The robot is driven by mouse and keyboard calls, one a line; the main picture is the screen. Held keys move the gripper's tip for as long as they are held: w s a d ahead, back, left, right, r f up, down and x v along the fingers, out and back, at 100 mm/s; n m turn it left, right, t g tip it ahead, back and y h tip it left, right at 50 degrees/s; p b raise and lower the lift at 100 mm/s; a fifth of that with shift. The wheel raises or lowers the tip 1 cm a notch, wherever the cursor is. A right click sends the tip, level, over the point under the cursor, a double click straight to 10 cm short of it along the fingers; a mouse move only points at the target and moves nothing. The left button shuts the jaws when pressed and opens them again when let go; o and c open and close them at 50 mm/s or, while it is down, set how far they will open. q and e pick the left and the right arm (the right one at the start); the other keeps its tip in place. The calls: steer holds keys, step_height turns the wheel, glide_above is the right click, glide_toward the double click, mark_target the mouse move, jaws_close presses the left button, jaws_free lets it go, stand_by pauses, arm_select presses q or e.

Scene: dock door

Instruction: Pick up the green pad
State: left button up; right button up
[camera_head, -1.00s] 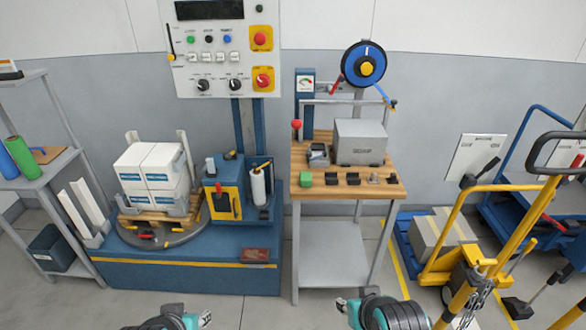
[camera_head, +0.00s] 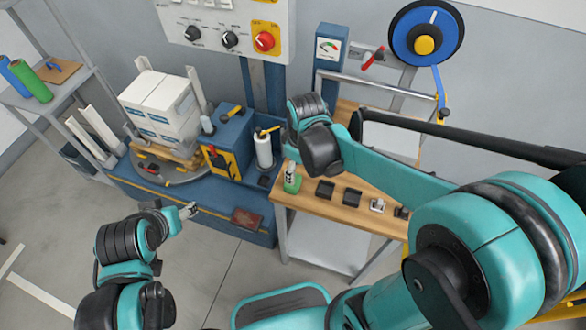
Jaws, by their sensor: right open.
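The green pad (camera_head: 292,186) sits at the left front corner of the wooden bench top (camera_head: 340,212). My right arm reaches over the bench from the right. My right gripper (camera_head: 291,169) points down at the pad, with its fingertips at or just above it. It is open; whether it touches the pad cannot be told at this size. My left gripper (camera_head: 190,210) is at the front of the blue base, away from the pad. Its fingers are too small to read.
Small black holders (camera_head: 325,190) stand in a row right of the pad. A blue wrapping machine (camera_head: 230,140) with a white roll (camera_head: 264,150) stands left of the bench. White boxes (camera_head: 165,105) are stacked on a pallet. My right arm hides much of the bench's back and right.

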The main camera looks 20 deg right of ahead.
steer(key=shift+w+a+n+g+p, duration=0.5)
steer(key=shift+w+a+n+p, duration=0.15)
steer(key=shift+n+p, duration=0.15)
steer(key=shift+a+f+n, duration=0.1)
steer(key=shift+f+n, duration=0.1)
steer(key=shift+n, duration=0.1)
steer(key=shift+w+f, duration=0.1)
steer(key=shift+f, duration=0.1)
step_height(320, 180, down, 8)
steer(key=b, duration=0.3)
arm_select(q)
steer(key=shift+s+a, duration=0.1)
steer(key=shift+s, duration=0.05)
arm_select(e)
steer(key=shift+r, duration=0.1)
steer(key=c, duration=0.8)
